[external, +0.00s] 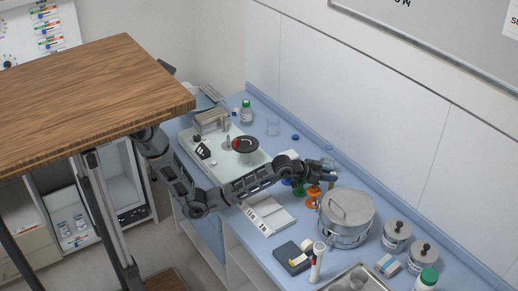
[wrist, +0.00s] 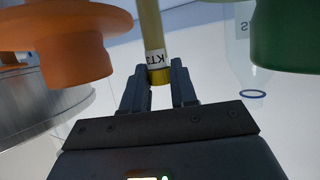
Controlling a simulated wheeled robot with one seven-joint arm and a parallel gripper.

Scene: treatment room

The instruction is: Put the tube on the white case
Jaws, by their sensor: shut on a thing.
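My gripper (external: 326,174) is over the blue counter, just behind the orange object and left of the large steel pot. In the wrist view my gripper (wrist: 157,75) is shut on a yellow tube (wrist: 152,28), which has a white label with dark letters. The tube's far end runs out of the top of that view. In the external view the tube is too small to make out clearly. The white case (external: 268,215) appears to be the flat white box with dark print lying on the counter, below my forearm and left of my gripper.
An orange object (external: 313,197) and a green one (external: 299,188) stand close to my gripper; both loom in the wrist view. The large steel pot (external: 346,212) is just right. A dark box (external: 293,256) and a white cylinder (external: 317,262) stand at the counter front.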

